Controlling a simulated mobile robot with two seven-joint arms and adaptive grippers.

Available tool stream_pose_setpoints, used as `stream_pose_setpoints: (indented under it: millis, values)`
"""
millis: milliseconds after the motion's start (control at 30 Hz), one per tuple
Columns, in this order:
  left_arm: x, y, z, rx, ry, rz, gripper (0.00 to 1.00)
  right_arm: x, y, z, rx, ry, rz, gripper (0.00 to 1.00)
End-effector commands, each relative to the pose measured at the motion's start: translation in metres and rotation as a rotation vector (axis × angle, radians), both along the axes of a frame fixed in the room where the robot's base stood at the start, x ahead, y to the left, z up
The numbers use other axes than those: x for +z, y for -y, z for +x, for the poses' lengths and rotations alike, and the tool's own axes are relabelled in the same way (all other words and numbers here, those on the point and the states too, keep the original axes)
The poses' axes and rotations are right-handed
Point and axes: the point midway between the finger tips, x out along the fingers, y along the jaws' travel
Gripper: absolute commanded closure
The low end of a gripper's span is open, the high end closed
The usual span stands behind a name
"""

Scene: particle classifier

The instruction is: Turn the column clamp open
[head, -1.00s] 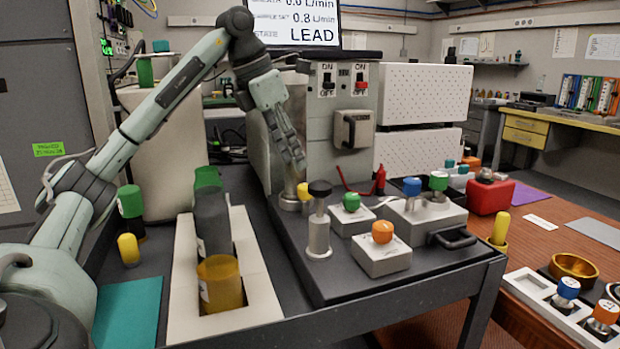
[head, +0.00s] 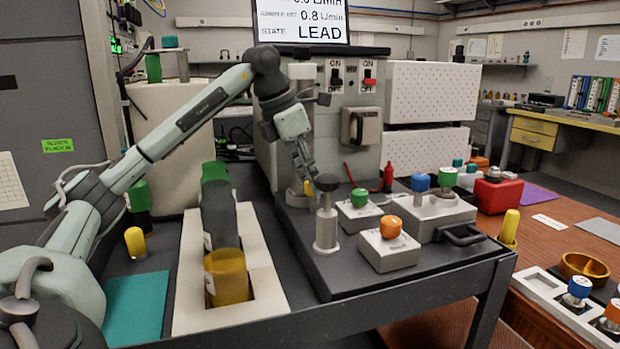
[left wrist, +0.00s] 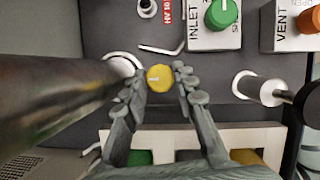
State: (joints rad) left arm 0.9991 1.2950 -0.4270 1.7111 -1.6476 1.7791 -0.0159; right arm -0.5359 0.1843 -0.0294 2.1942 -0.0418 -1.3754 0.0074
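The column is a grey metal cylinder, seen large at the left of the left wrist view (left wrist: 55,95). A yellow knob (left wrist: 160,78) beside its foot looks like the column clamp; it carries a small pale mark. In the head view the yellow knob (head: 308,188) is partly hidden by my left gripper (head: 310,176). My left gripper in the left wrist view (left wrist: 159,84) is open, with one finger on each side of the knob. Small gaps show between the fingers and the knob. My right gripper is not in view.
A metal post with a black top (head: 326,215) stands right of the knob. Valve boxes with green (head: 360,197), orange (head: 390,227) and blue (head: 420,182) knobs stand further right. A white rack (head: 265,285) with bottles is in front. The screen (head: 300,22) reads LEAD.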

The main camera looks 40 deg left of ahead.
Motion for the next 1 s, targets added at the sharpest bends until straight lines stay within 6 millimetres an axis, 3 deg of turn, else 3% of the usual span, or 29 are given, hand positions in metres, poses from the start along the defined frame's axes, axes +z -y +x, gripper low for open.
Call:
stream_pose_setpoints:
  millis: [100, 433, 1000]
  values:
    - [0.000, 0.000, 0.000, 0.000, 0.001, 0.000, 1.00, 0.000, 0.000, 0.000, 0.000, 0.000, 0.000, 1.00]
    - [0.002, 0.000, 0.000, 0.049, 0.000, 0.001, 1.00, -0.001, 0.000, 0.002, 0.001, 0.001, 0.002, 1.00]
    - [0.004, 0.003, 0.000, 0.506, 0.002, 0.000, 1.00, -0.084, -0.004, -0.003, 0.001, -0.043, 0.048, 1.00]
